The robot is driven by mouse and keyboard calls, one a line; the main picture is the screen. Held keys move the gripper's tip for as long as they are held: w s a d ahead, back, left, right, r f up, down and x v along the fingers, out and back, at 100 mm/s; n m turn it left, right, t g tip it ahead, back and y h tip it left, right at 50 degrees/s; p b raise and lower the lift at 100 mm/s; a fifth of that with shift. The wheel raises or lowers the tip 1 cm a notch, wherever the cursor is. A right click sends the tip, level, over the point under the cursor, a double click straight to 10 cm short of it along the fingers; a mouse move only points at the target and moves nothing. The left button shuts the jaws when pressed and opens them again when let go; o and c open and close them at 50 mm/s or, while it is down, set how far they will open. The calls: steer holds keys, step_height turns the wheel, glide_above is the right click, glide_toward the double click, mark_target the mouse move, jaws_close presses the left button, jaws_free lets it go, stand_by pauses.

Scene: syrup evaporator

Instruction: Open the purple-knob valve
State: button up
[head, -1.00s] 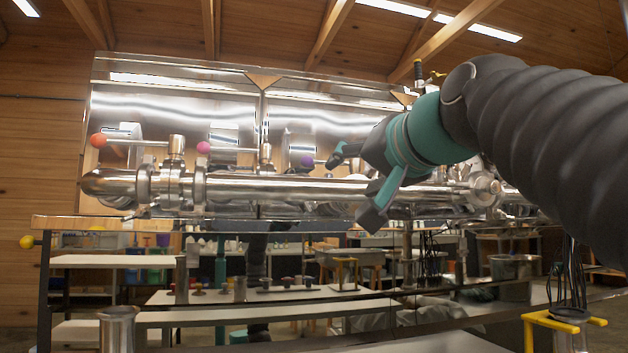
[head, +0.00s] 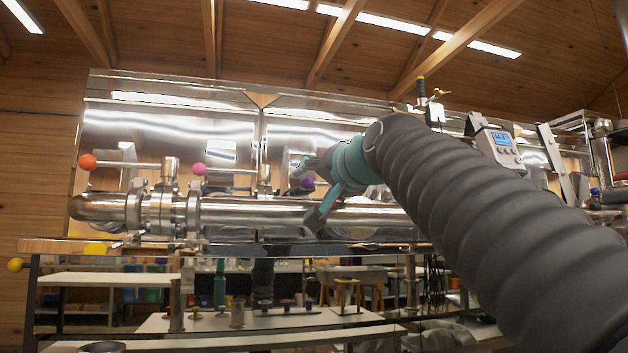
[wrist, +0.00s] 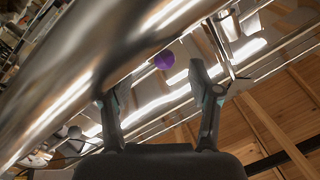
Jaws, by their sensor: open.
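The purple knob (head: 307,184) is a small ball in front of the steel pipe (head: 260,212) of the evaporator. In the head view it shows between the two fingers of my gripper (head: 311,192), close to the fingertips. In the wrist view the purple knob (wrist: 164,60) lies just beyond my open gripper (wrist: 152,84), between the fingertips but nearer the right one. No contact is visible. The valve body and most of its handle are hidden behind my gripper.
A pink knob (head: 199,169) and an orange knob (head: 88,162) sit on similar handles to the left. The pipe runs close beside my gripper in the wrist view. A digital display (head: 497,143) stands at the right. A shelf (head: 150,280) is below.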

steer(key=shift+x, duration=1.05)
jaws_close()
